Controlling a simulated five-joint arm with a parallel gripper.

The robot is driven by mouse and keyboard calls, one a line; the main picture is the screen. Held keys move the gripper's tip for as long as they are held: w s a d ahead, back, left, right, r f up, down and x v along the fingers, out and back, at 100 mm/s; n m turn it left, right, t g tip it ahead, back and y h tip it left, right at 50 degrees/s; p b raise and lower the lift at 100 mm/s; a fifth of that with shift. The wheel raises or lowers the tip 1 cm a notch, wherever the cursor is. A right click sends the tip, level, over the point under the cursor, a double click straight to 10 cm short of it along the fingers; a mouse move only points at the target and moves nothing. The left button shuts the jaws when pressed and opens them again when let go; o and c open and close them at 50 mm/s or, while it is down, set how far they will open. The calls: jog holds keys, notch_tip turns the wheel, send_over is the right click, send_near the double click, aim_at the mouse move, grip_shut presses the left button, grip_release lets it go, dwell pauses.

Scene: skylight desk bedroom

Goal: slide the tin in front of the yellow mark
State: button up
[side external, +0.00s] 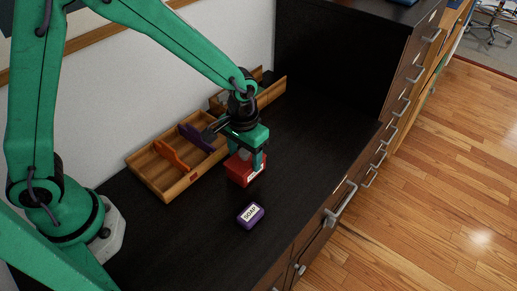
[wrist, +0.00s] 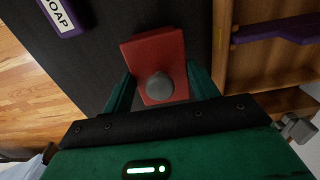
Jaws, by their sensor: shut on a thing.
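A red box-shaped tin (side external: 241,170) with a white label stands on the dark desktop, close to the front of the wooden organiser. In the wrist view the tin (wrist: 153,50) shows a grey round knob between my two green fingers. My gripper (side external: 252,160) is shut on the tin from above, and it also shows in the wrist view (wrist: 160,88). The tin appears to be at desk level; I cannot tell whether it touches the surface. I cannot make out a yellow mark in either view; a red mark (side external: 193,177) shows on the organiser's front.
A purple block labelled SOAP (side external: 250,215) lies on the desk nearer the drawer edge. The wooden organiser (side external: 172,193) along the wall has an orange divider (side external: 172,155) and a purple divider (side external: 196,138). Bare desktop (side external: 320,130) lies to the right of the tin.

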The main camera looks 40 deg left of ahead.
jog(key=shift+s+a, duration=0.3)
jog(key=shift+a, duration=0.3)
jog(key=shift+s+a, duration=0.3)
jog(key=shift+a, duration=0.35)
jog(key=shift+s+a, duration=0.3)
jog(key=shift+a, duration=0.3)
dwell(0.6)
jog(key=o, duration=1)
notch_tip(320, 180, up, 8)
jog(key=shift+f, duration=0.1)
